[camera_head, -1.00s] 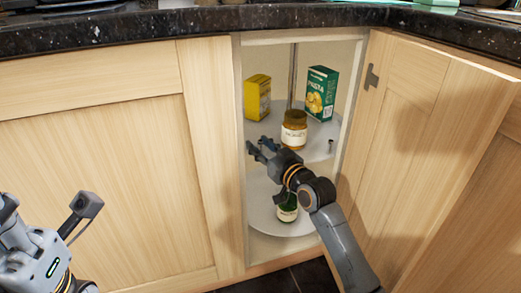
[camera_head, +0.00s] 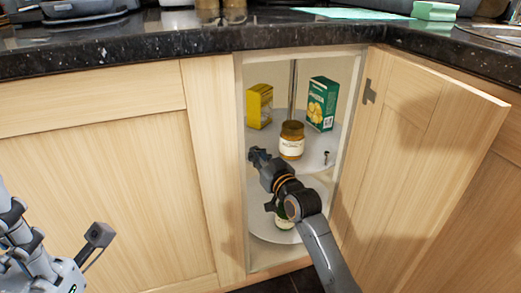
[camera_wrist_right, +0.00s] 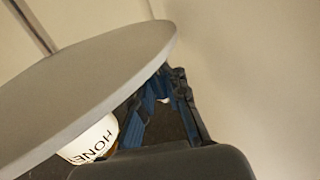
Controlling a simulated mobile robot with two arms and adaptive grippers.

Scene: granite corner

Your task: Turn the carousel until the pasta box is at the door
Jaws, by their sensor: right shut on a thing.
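The carousel has a round pale upper tray (camera_head: 312,161) inside the open corner cabinet. The green pasta box (camera_head: 322,104) stands at its back right. A honey jar (camera_head: 291,141) stands at its front, and a yellow box (camera_head: 259,106) at its back left. My right gripper (camera_head: 258,158) is closed at the tray's front left edge. In the right wrist view the fingers (camera_wrist_right: 166,100) meet beside the tray's rim (camera_wrist_right: 150,40), with a small pale bit between them. I cannot tell whether they grip the rim or a peg. My left gripper (camera_head: 98,237) is partly in view at lower left.
A small peg (camera_head: 327,157) stands on the upper tray's right edge. A lower tray (camera_head: 262,229) carries a green jar (camera_head: 284,221), partly hidden by my right arm. The cabinet door (camera_head: 425,150) is swung open at right. A dark granite counter (camera_head: 200,42) lies above.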

